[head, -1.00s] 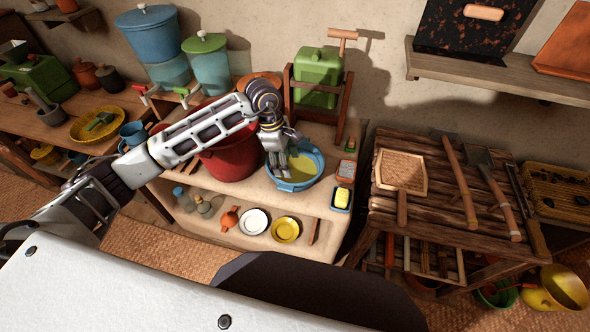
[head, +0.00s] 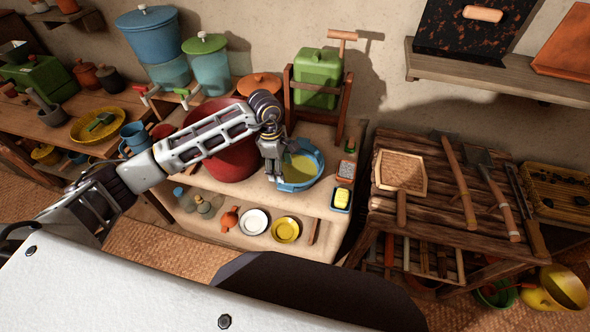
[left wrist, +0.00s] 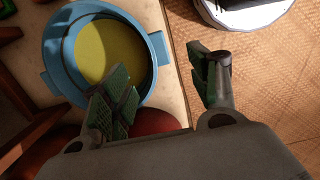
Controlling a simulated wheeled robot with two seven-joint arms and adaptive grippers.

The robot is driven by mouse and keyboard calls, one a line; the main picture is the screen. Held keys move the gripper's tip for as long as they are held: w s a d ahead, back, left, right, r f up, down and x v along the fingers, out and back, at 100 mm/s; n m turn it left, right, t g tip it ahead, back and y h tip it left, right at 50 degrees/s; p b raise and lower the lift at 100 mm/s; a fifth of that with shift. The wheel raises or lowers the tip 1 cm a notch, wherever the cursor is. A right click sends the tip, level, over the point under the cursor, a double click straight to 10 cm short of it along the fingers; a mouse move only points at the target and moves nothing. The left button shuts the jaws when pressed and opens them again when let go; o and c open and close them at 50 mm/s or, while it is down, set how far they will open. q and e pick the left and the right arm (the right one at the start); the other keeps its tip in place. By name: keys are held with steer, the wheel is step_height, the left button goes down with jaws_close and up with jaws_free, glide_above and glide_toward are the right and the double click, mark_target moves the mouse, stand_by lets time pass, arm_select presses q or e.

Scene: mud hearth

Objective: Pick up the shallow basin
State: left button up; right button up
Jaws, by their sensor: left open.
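The shallow basin (head: 299,185) is round and blue with a yellow-green inside, and sits on the pale counter. In the left wrist view the basin (left wrist: 58,50) shows at the upper left, with small side lugs. My left gripper (head: 273,171) is open over the left side of the basin in the head view and hides part of its rim. In the left wrist view my left gripper (left wrist: 160,70) has one finger overlapping the basin's near rim and the other off to the right, against the floor. I cannot tell whether a finger touches the basin. My right gripper is not seen.
A large red pot (head: 229,160) stands close to the left of the basin. A yellow sponge in a small blue tray (head: 334,208) lies to the right. A green can in a wooden frame (head: 316,78) stands behind. Plates lie on the shelf below.

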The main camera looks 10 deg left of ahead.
arm_select(q)
glide_above(286, 186)
steer(key=f, duration=0.3)
steer(key=a+f, duration=0.1)
steer(key=shift+s+f, duration=0.2)
steer(key=shift+f, duration=0.2)
steer(key=shift+d+f+p, duration=0.1)
steer(key=shift+f+p, duration=0.05)
steer(key=shift+p, duration=0.15)
steer(key=shift+w+f, duration=0.1)
steer(key=shift+f, duration=0.15)
steer(key=shift+w+d+f+p, duration=0.1)
steer(key=shift+d+f+p, duration=0.15)
steer(key=shift+f, duration=0.75)
steer(key=shift+w+d+f+p, duration=0.1)
steer(key=shift+f+p, duration=0.2)
steer(key=shift+f, duration=0.9)
